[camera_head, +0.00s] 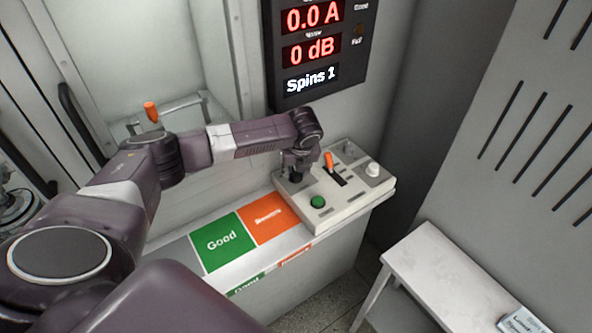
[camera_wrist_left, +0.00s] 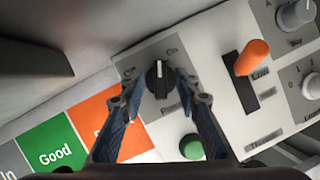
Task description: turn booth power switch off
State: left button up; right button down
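The control box (camera_head: 345,205) stands on the counter's right end. Its power switch, a black rotary knob (camera_wrist_left: 159,82) with a white pointer line, shows in the left wrist view between the "Off" and "On" labels. The line points up in that view, closer to "On" than to "Off". My left gripper (camera_head: 296,172) is over the box's left part. In the wrist view its two fingers (camera_wrist_left: 160,78) are parted on either side of the knob, with narrow gaps, and I cannot tell whether either touches. The gripper hides the knob in the head view. My right gripper is not in view.
An orange-tipped lever (camera_head: 328,160), a green button (camera_head: 317,202) and a white knob (camera_head: 373,169) sit on the box near the gripper. Green "Good" (camera_head: 222,242) and orange (camera_head: 268,217) pads lie left. A display (camera_head: 318,50) hangs behind; a white table (camera_head: 450,280) stands right.

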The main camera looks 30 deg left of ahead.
pick_arm(q)
grip_shut()
